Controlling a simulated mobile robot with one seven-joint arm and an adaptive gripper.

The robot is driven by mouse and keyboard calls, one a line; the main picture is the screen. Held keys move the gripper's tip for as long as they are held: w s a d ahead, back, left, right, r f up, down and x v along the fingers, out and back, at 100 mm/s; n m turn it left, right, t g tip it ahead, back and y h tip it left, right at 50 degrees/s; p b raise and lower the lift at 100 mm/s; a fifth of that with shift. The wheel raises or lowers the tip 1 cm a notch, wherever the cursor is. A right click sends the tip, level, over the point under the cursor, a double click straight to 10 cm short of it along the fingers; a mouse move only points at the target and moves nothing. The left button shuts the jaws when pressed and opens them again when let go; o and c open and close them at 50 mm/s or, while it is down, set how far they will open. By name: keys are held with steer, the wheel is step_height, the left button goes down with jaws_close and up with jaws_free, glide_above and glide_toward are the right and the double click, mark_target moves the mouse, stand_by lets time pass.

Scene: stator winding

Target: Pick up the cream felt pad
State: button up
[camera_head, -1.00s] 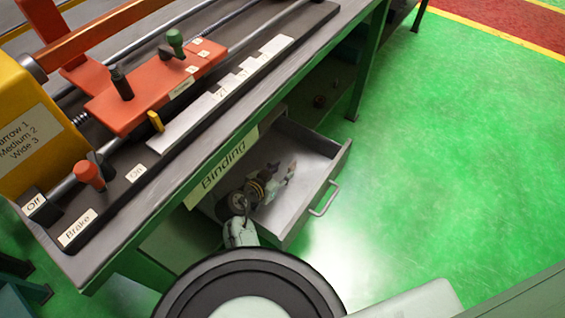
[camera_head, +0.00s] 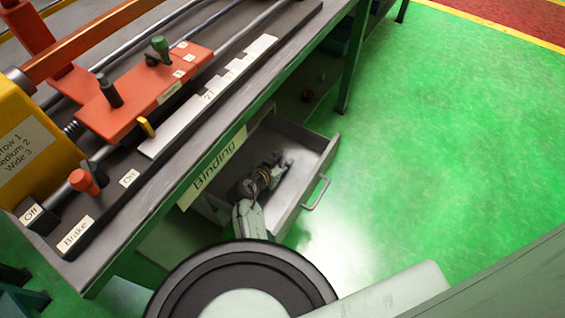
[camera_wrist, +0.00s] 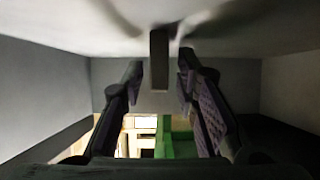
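My gripper (camera_head: 281,161) is inside the open grey drawer (camera_head: 309,152) under the bench, its fingers low over the drawer floor. In the wrist view my gripper (camera_wrist: 161,68) is open, its two dark fingers apart. A narrow grey-brown strip (camera_wrist: 159,58) shows between the fingertips, at or beyond them; I cannot tell whether it is the felt pad on edge, or whether the fingers touch it. No cream felt pad can be clearly made out in the head view, where my gripper and wrist cover part of the drawer.
The drawer walls stand close around my gripper; its handle (camera_head: 317,193) faces the green floor (camera_head: 430,130). The bench edge with the Binding label (camera_head: 214,169) lies just above the drawer's rear. Winding controls, including a red carriage (camera_head: 140,100), sit on the bench. The floor right is clear.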

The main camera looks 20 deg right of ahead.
jaws_close()
